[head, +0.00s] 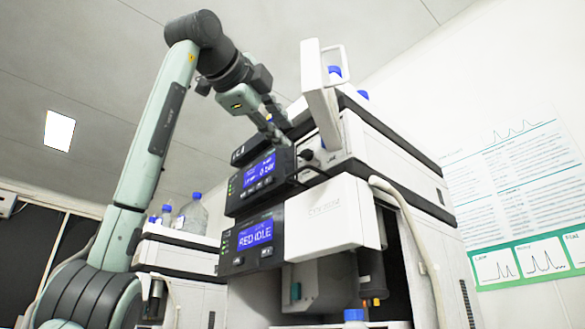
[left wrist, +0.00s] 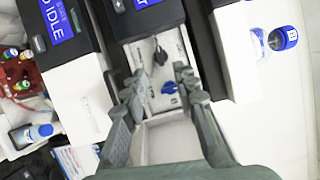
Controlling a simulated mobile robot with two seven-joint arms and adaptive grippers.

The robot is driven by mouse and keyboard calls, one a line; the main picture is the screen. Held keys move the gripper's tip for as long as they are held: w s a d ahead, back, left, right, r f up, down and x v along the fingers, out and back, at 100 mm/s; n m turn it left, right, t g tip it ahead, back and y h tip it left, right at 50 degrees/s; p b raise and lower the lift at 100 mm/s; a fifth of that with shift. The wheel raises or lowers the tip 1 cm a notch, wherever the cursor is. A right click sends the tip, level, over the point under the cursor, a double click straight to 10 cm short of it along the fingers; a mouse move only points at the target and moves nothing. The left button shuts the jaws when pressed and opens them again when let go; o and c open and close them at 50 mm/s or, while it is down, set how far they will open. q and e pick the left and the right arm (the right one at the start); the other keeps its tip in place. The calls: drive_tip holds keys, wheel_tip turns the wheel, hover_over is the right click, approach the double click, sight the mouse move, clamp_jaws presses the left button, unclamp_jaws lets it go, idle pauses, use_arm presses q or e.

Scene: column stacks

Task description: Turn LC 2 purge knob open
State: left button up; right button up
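My left gripper (head: 272,124) reaches down from above to the upper part of the instrument stack. In the left wrist view the same gripper (left wrist: 160,80) is open, one finger on each side of a pale recessed panel (left wrist: 137,55). A dark knob (left wrist: 160,55) and a blue knob (left wrist: 169,88) sit on that panel. The blue knob lies between the fingers with space on both sides; the dark knob is just beyond the fingertips. I see no finger touching either knob. In the head view the arm and the open door hide most of this panel. My right gripper is not in view.
An open white door (head: 320,97) sticks out close beside my left gripper. Below are two lit displays, the upper (head: 260,173) and the lower, "RED IDLE" (head: 255,236), and a closed white cover (head: 331,214). Blue-capped bottles (left wrist: 284,38) stand on top of the stack.

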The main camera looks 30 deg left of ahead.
use_arm(q)
drive_tip(key=s, duration=0.3)
drive_tip(key=shift+s+d, duration=0.1)
drive_tip(key=shift+s, duration=0.3)
drive_tip(key=shift+f, duration=0.1)
